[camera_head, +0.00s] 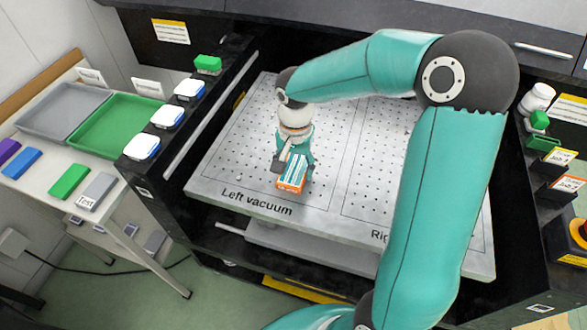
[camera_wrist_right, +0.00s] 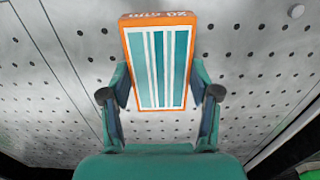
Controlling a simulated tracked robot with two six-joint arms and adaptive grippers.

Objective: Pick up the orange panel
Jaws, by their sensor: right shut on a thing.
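The orange panel (camera_head: 291,178) is a small flat block with an orange rim and a teal and white striped face. It is over the left vacuum plate (camera_head: 225,190), near the "Left vacuum" lettering. My right gripper (camera_head: 294,165) reaches down to it and is shut on it. In the right wrist view the panel (camera_wrist_right: 158,65) sits between the two fingers of the gripper (camera_wrist_right: 160,92), with a finger at each long side. I cannot tell whether the panel touches the plate or is just above it. My left gripper is not in view.
At the left, a side table holds a grey tray (camera_head: 63,112), a green tray (camera_head: 118,124) and several coloured blocks. White-topped pieces (camera_head: 167,117) and a green block (camera_head: 207,64) line the dark ledge. Small items (camera_head: 540,122) stand at right. The perforated plate around the panel is clear.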

